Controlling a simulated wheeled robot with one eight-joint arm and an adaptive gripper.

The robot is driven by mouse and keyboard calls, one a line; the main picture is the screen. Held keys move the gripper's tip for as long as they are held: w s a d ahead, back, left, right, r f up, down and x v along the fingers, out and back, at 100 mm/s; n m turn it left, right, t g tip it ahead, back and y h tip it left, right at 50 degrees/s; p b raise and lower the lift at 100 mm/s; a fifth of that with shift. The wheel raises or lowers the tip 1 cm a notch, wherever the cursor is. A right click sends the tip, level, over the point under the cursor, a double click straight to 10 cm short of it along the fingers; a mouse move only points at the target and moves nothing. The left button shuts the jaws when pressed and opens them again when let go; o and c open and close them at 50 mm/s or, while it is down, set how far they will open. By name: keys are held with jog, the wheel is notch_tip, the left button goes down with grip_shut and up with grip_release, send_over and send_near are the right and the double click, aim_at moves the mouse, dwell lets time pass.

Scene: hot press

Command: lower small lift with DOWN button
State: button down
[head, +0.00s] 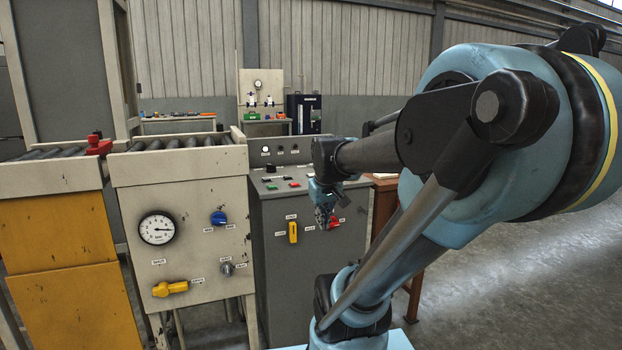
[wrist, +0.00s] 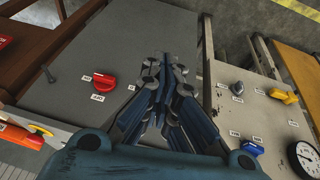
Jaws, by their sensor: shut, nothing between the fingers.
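My gripper (head: 325,214) is shut and empty in front of the grey control cabinet (head: 270,250). In the wrist view its closed fingers (wrist: 164,64) reach across the cabinet's front face, beside a red knob (wrist: 104,81). The red knob also shows just right of the gripper in the head view (head: 333,223). The cabinet's sloped top carries a green button (head: 271,187), a red button (head: 294,184) and a black knob (head: 271,168). Their labels are too small to read, so I cannot tell which button is DOWN. I cannot pick out the small lift for certain.
A cream panel stands left of the cabinet with a gauge (head: 157,228), a blue knob (head: 218,218) and a yellow handle (head: 170,288). A yellow handle (head: 293,232) is on the cabinet front. Roller tables (head: 180,143) are at left. Open floor lies at right.

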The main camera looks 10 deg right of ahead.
jog(key=w+d+r+n+t, duration=0.1)
jog(key=w+r, duration=0.4)
jog(key=w, duration=0.5)
jog(key=w+d+r+n+t, duration=0.15)
jog(key=w+r, duration=0.35)
jog(key=w, duration=0.5)
notch_tip(320, 180, up, 6)
jog(key=f+n+t+h, duration=0.1)
jog(key=n+t, duration=0.1)
jog(key=n, duration=0.1)
send_over(312, 175)
jog(key=w, duration=0.1)
jog(key=shift+w+a+r+m, duration=0.2)
jog(key=shift+a+r+m, duration=0.05)
jog(key=shift+a, duration=0.1)
jog(key=shift+f, duration=4.4)
